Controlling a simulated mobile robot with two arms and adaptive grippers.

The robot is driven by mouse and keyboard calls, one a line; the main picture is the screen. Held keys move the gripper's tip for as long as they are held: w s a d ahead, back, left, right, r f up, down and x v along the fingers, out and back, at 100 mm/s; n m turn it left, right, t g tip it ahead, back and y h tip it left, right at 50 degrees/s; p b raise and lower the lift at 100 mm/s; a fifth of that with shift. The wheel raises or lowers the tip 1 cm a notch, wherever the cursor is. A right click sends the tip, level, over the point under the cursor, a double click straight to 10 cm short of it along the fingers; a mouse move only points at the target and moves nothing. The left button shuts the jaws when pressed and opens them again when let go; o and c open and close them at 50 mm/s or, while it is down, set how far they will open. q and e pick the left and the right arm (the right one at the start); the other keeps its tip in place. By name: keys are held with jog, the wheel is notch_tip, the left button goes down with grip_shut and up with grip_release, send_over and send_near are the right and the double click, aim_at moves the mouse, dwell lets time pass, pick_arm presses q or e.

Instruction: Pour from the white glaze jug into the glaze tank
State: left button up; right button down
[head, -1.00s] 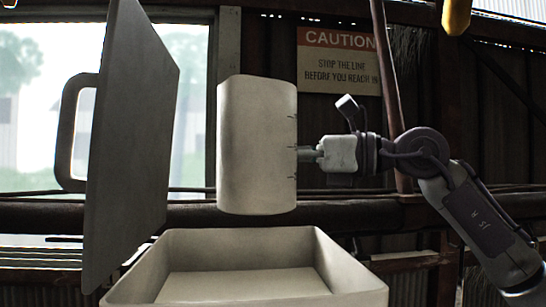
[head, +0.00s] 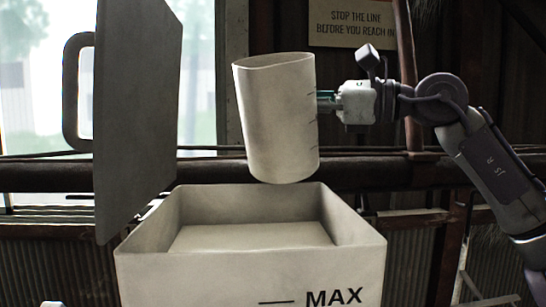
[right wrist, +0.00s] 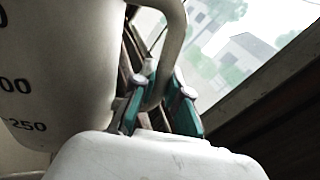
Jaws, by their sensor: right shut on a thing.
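The white glaze jug (head: 275,120) hangs in the air above the open glaze tank (head: 220,272), its top leaning slightly left. Its base is just over the tank's back right part. My right gripper (head: 326,100) is at the jug's right side. In the right wrist view, its teal fingers (right wrist: 162,108) are shut on the handle (right wrist: 170,45) of the jug (right wrist: 60,70). No stream shows at the jug's rim, and its contents are hidden. The tank has a MAX mark on its front. My left gripper is not in view.
A grey panel with a handle (head: 135,110) stands upright at the tank's left, close to the jug's left side. A dark rail (head: 60,175) runs behind the tank. A caution sign (head: 350,25) hangs on the back wall. Free air lies between panel and jug.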

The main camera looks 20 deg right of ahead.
jog(key=shift+r, duration=0.2)
jog(key=shift+s+r, duration=0.1)
jog(key=shift+r, duration=0.1)
jog(key=shift+s+d+r+n, duration=0.1)
jog(key=shift+r+n, duration=0.05)
jog(key=shift+n, duration=0.15)
dwell(0.4)
jog(key=shift+r+n+p, duration=0.25)
jog(key=shift+n+p, duration=0.05)
jog(key=shift+p, duration=0.15)
jog(key=shift+r+n+p, duration=0.75)
jog(key=shift+r+n, duration=0.1)
jog(key=shift+n, duration=0.35)
dwell(1.2)
jog(key=shift+a+r+n+p, duration=0.2)
jog(key=shift+r+n+p, duration=0.2)
jog(key=shift+n, duration=0.4)
dwell(0.9)
jog(key=shift+s+a+r+n, duration=0.3)
jog(key=shift+s+n, duration=0.15)
jog(key=shift+n, duration=0.55)
dwell(1.3)
